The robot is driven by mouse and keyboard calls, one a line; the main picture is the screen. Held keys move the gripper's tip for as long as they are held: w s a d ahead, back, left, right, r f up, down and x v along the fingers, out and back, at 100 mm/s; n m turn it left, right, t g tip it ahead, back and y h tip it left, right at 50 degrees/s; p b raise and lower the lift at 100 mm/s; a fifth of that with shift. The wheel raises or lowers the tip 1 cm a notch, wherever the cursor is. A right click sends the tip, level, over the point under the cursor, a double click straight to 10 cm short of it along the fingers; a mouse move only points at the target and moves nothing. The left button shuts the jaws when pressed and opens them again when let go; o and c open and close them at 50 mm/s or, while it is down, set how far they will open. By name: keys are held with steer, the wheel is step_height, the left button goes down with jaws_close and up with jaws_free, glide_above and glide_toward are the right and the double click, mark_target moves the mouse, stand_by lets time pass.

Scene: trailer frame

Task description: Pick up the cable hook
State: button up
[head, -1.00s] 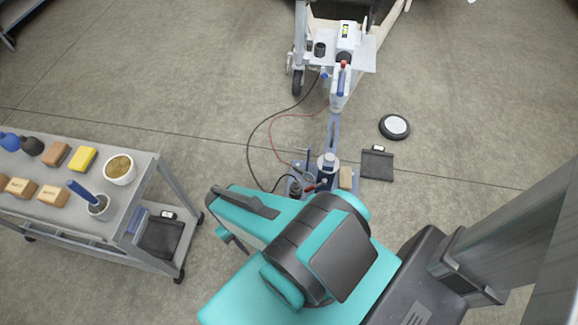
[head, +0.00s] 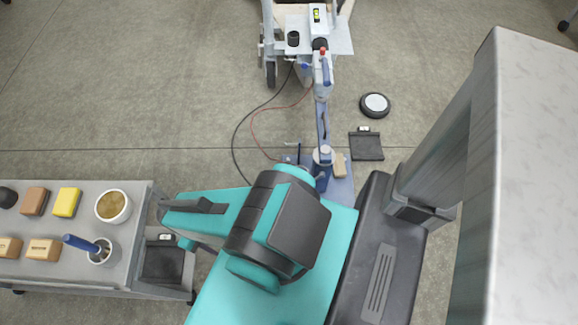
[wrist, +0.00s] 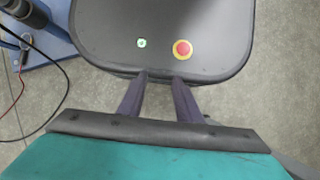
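I cannot pick out the cable hook for certain in either view. A black and a red cable (head: 240,135) run from the trailer frame (head: 323,115) down to the floor and behind my arm in the head view. My gripper (wrist: 159,77) shows in the wrist view as two dark fingers, spread apart with nothing between them.
A grey cart (head: 135,235) at left holds a white bowl (head: 113,206), a cup (head: 103,252) with a blue-handled tool, a yellow block (head: 66,202) and boxes. A round disc (head: 375,105) and a black mat (head: 366,146) lie on the floor at right. The floor between cart and trailer is mostly clear.

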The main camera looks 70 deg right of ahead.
steer(key=shift+a, duration=0.15)
steer(key=shift+o, duration=0.5)
steer(key=shift+o, duration=1)
steer(key=shift+w, duration=0.1)
steer(key=w+d+f+m+t+b, duration=0.1)
steer(key=w+d+f+m+b, duration=0.35)
steer(key=d, duration=0.45)
steer(key=w+d+f+m+b, duration=0.2)
steer(key=d+f+m+b, duration=0.2)
steer(key=d+m+b, duration=0.3)
steer(key=w+d+f+m+t+b, duration=0.1)
steer(key=w+d+f+m+b, duration=0.3)
steer(key=d, duration=0.6)
steer(key=s+d+f+m+b, duration=0.1)
steer(key=s+d+m+b, duration=0.3)
steer(key=d, duration=0.5)
steer(key=s+d+f+m+h+b, duration=0.1)
steer(key=s+d+m+b, duration=0.3)
steer(key=d, duration=0.6)
steer(key=s+d+f+m+g+b, duration=0.1)
steer(key=s+d+f+m+b, duration=0.2)
steer(key=d+m+b, duration=0.4)
steer(key=s+d+m, duration=0.1)
steer(key=d, duration=0.2)
steer(key=shift+s+d+f+m+h, duration=0.15)
steer(key=shift+s+f+m+h, duration=0.15)
steer(key=shift+s+m, duration=0.1)
